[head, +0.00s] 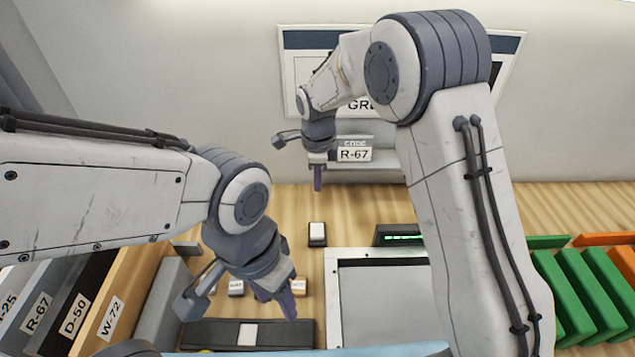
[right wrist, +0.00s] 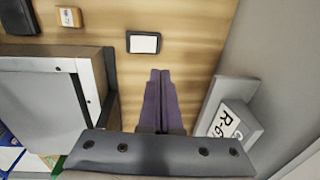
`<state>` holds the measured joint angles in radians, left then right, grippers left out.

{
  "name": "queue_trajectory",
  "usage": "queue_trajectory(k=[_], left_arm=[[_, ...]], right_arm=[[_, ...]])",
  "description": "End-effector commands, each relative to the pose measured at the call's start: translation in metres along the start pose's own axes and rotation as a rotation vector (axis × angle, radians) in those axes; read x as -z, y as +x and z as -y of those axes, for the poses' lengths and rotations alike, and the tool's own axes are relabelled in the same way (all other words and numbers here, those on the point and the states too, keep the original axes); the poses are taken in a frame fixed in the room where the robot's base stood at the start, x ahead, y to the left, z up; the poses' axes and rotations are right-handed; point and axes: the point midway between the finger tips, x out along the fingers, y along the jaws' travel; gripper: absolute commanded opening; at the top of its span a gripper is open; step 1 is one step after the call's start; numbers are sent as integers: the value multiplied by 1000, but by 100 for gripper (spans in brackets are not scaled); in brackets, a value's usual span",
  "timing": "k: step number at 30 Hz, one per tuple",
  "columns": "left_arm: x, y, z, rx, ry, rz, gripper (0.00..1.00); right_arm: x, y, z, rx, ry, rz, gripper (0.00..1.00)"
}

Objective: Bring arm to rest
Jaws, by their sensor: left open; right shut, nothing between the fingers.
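My right arm is raised and folded over the table in the head view. My right gripper (head: 318,180) points down in front of the code sign reading R-67 (head: 355,154). In the right wrist view its two purple fingers (right wrist: 160,90) are together with nothing between them, and the sign (right wrist: 228,122) is to their right. My left arm reaches in from the left. My left gripper (head: 278,302) is open and tilted down over the table, above a dark strip (head: 205,333) with a white label. I see nothing held in it.
A grey framed plate (head: 385,300) lies mid-table. Beside it are a dark block with white top (head: 317,233) and a green-lit device (head: 385,236). Small tagged blocks (head: 236,288) are near my left gripper. Labelled boards (head: 75,315) stand left, green boards (head: 580,290) right.

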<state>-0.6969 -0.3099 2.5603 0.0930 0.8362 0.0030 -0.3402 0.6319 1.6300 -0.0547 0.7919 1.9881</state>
Motion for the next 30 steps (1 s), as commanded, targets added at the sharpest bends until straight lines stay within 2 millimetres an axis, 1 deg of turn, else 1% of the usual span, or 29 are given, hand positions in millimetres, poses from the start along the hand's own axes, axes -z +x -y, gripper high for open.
queue_trajectory(k=[5,17,20,23,25,26,27,29,30], left_arm=[[0,2,0,0,0,-1,50],[0,1,0,0,0,-1,50],[0,2,0,0,0,-1,50],[0,6,0,0,0,-1,50],[0,10,1,0,0,0,50],[0,11,1,0,1,0,50],[-1,14,1,0,1,0,50],[-1,17,1,0,1,0,50],[-1,19,1,0,1,0,50]], right_arm=[[0,-6,1,-1,0,0,0],[0,-6,1,-1,-1,0,0],[-2,-10,-4,-1,-41,3,0],[-8,-23,-24,-3,-187,11,0],[-14,-36,-48,-5,-362,22,0],[-15,-42,-61,-6,-450,27,0],[-18,-50,-80,-7,-578,36,0],[-18,-61,-109,-7,-777,49,0],[-18,-67,-129,-7,-910,58,0]])
